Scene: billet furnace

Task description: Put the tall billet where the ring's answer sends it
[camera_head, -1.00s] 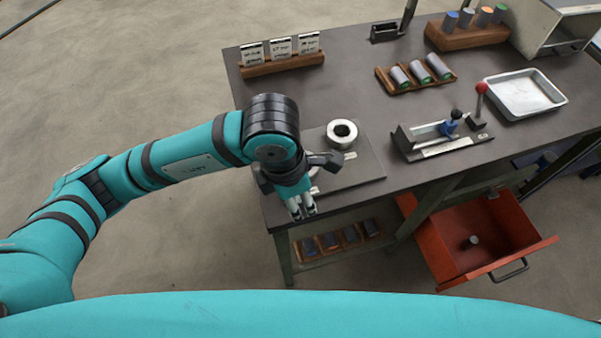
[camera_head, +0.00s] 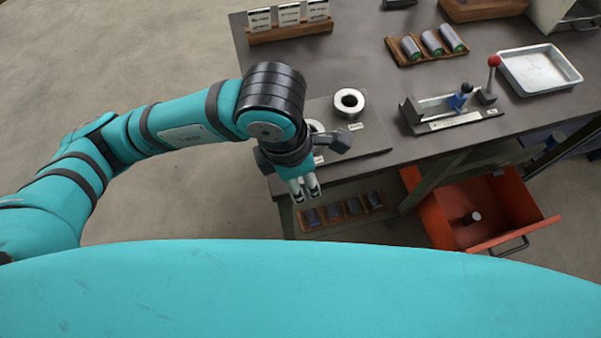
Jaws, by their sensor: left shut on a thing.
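My left gripper (camera_head: 306,191) points down just off the table's front edge, above the lower shelf. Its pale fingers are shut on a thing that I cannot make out. A steel ring (camera_head: 350,102) lies on a dark plate (camera_head: 372,138) at the front left of the table. A second ring (camera_head: 315,127) on the plate is partly hidden behind my wrist. A small pale-topped cylinder (camera_head: 475,216) is in the open red drawer (camera_head: 515,208). I cannot tell which billet is the tall one. My right gripper is not in view.
Label cards (camera_head: 289,14) stand in a wooden holder at the back left. A wooden rack (camera_head: 408,58) holds grey cylinders. A slide fixture (camera_head: 452,110) and a metal tray (camera_head: 540,70) are to the right. Dark cylinders (camera_head: 352,206) sit in a rack on the lower shelf.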

